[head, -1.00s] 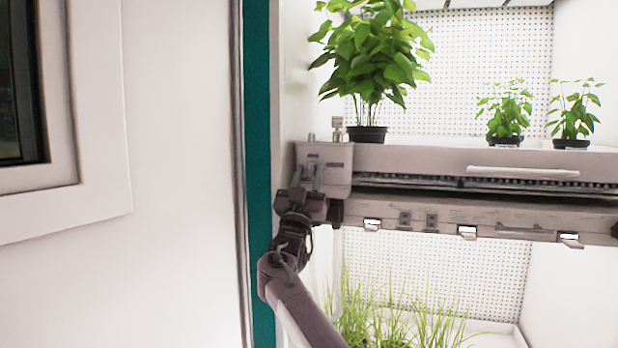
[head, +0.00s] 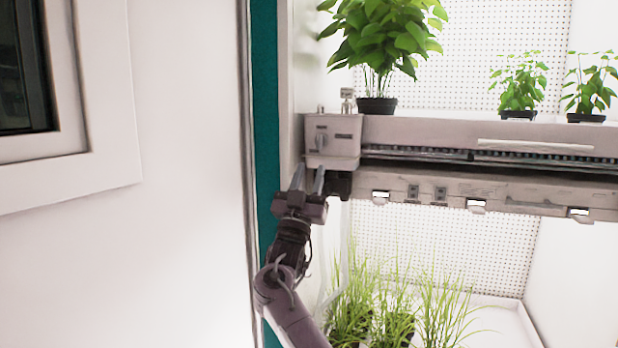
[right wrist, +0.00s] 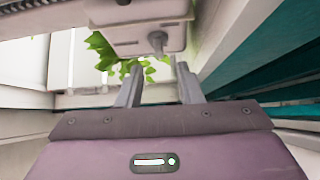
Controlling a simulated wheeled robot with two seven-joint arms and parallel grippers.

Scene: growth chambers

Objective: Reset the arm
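My right gripper (head: 308,178) is at the lower front of a grey control box at the left end of the upper shelf. Its two fingers are apart with nothing between them. The control box (head: 345,143) has a knob (head: 321,140) on its front, above the fingertips. In the right wrist view, the open fingers (right wrist: 158,82) point toward the box (right wrist: 130,38), and the knob (right wrist: 157,42) shows beyond them, clear of both. My left gripper is not in view.
The shelf (head: 430,132) carries a large leafy plant (head: 380,40) and two smaller plants. Grass-like plants (head: 400,305) stand in the lower chamber. A teal door edge (head: 262,120) and a white wall (head: 190,180) lie left of my right arm.

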